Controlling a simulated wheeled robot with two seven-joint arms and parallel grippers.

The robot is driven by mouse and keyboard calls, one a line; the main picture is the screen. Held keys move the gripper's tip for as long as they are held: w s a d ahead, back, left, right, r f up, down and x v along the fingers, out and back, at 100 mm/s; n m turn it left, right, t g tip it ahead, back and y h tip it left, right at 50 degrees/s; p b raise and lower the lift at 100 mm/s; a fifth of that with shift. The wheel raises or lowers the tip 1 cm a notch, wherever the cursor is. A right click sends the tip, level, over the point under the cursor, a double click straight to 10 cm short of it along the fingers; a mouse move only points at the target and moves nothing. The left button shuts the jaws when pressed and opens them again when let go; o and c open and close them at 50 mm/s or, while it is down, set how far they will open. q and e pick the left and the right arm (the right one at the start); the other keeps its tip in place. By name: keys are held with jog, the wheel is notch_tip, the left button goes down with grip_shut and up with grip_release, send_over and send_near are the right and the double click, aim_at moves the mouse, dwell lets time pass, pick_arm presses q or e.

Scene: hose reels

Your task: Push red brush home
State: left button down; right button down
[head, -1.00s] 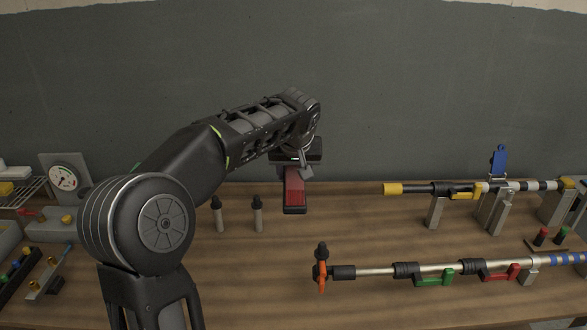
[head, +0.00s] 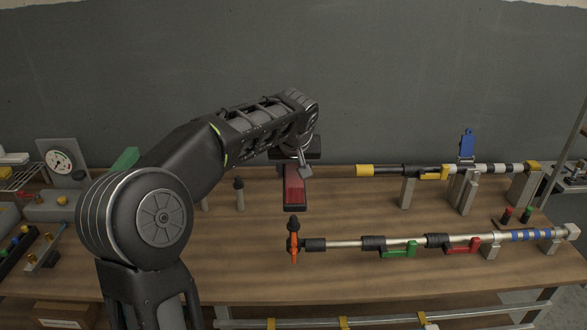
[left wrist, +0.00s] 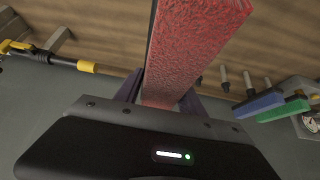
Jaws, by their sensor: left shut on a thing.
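The red brush (head: 293,188) has a flat red bristle face with a dark end. It is in my left gripper (head: 296,160), over the back part of the wooden bench in the head view. The left wrist view shows the red brush (left wrist: 192,48) as a long red block between the dark fingers of my left gripper (left wrist: 165,95). The brush's far end runs out of the top of that picture. How high it is above the bench I cannot tell. My right gripper is in neither view.
A blue brush (left wrist: 258,104) and a green brush (left wrist: 284,110) stand side by side in the left wrist view. An upright orange-handled valve (head: 293,243) and a long pipe (head: 345,244) lie right of my arm. A yellow-tipped pipe (head: 365,170) sits behind. A gauge (head: 59,162) is at left.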

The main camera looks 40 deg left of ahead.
pick_arm(q)
jog(key=shift+f+b, duration=1.65)
jog(key=shift+f, duration=0.95)
jog(key=shift+b, duration=0.7)
jog(key=shift+f+b, duration=2.2)
jog(key=shift+f, duration=0.15)
jog(key=c, duration=0.6)
grip_release()
